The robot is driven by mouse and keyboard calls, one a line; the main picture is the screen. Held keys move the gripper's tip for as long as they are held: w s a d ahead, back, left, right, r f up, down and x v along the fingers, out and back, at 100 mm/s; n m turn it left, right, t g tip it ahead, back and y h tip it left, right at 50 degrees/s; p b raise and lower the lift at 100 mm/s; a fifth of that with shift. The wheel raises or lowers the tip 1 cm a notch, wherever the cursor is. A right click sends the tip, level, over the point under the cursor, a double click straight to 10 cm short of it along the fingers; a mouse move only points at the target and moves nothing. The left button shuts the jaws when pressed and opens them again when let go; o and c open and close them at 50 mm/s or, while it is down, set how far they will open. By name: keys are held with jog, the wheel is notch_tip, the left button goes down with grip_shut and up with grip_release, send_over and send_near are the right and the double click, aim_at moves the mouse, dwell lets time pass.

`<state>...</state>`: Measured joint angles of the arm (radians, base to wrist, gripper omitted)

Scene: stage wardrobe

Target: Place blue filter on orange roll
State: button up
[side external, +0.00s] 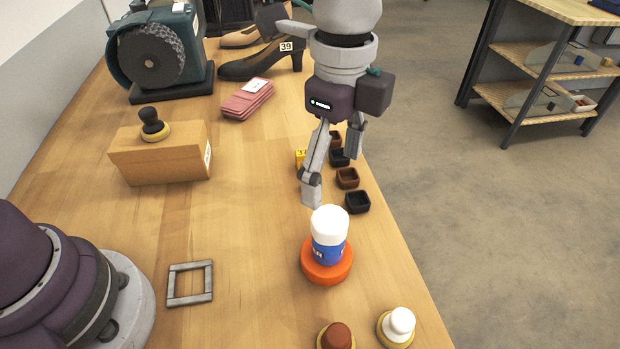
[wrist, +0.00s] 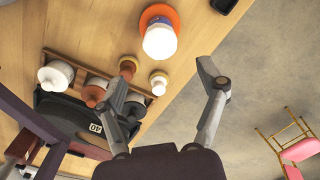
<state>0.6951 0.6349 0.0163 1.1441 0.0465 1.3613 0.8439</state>
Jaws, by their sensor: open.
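The blue filter (side external: 329,249), a blue cylinder with white lettering and a white top, stands upright on the orange roll (side external: 324,277) near the table's right edge. In the wrist view, the white end of the blue filter (wrist: 160,42) shows against the orange roll (wrist: 152,11). My gripper (side external: 332,168) is open and empty, above and behind the filter in the side view, apart from it. In the wrist view my gripper's fingers (wrist: 170,72) are spread, with the filter beyond their tips. The roll's middle is hidden under the filter.
Small dark and brown trays (side external: 357,202) line the table edge behind the roll. White-knobbed (side external: 399,324) and brown-knobbed (side external: 337,337) pieces stand in front. A grey square frame (side external: 190,282) lies left, a wooden box (side external: 160,160) behind it.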

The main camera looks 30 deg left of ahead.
jog(key=shift+r, duration=0.5)
jog(key=s+a+r+n+t+h, duration=0.1)
jog(key=a+r+n, duration=0.25)
jog(key=a, duration=0.25)
jog(key=s+a+r+n+t, duration=0.1)
jog(key=a+r+n+t, duration=0.1)
jog(key=a+n, duration=0.35)
jog(key=s+a+f+n+t+y, duration=0.1)
jog(key=s+a+f+n+t, duration=0.1)
jog(key=s+a+n, duration=0.4)
jog(key=a+n, duration=0.3)
jog(key=shift+s+f+t, duration=0.15)
jog(key=shift+t, duration=0.15)
